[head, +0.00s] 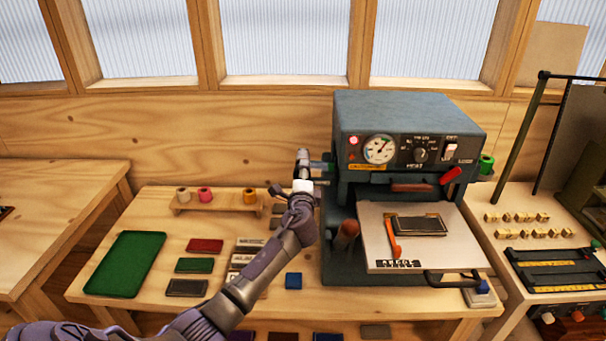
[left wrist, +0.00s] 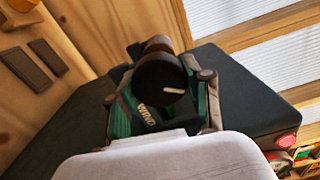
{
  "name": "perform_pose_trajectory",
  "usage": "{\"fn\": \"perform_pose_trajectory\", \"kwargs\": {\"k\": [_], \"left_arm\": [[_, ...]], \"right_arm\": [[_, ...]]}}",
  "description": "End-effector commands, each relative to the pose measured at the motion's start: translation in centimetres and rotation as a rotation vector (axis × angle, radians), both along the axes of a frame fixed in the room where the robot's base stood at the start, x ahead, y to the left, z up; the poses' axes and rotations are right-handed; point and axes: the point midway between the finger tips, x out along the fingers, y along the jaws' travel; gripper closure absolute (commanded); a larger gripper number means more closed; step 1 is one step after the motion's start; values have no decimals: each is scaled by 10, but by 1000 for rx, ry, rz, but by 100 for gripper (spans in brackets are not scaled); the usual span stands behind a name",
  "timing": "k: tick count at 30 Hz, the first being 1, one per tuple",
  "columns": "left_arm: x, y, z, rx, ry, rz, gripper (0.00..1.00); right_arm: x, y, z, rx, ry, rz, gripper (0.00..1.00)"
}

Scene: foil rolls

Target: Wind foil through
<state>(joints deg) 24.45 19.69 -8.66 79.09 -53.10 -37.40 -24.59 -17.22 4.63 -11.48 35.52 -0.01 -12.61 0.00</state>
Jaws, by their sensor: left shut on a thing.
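The blue-grey foil press (head: 410,120) stands on the wooden table, with a dial, switches and a red lever on its front. My left gripper (head: 303,165) is at the press's left side, where a small green part shows beside it. In the left wrist view my left gripper (left wrist: 160,92) is shut around a black knob (left wrist: 160,82) with a white mark, above a green part with white lettering. A green foil roll (head: 487,163) sits on the press's right side. The foil strip itself cannot be made out. My right gripper is not in view.
A wooden stand (head: 217,207) holds cream, pink and orange rolls. Another bench stands at right.

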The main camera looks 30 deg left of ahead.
Motion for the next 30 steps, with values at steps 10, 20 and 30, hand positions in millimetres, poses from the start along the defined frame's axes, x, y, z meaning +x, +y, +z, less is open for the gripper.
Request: {"fn": "perform_pose_trajectory", "kwargs": {"k": [10,20,30], "left_arm": [[0,0,-1,7,5,1,85],[0,0,0,7,4,1,24],[-6,-4,-1,6,4,-1,24]], "right_arm": [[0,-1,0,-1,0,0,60],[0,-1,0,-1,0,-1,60],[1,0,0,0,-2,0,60]]}}
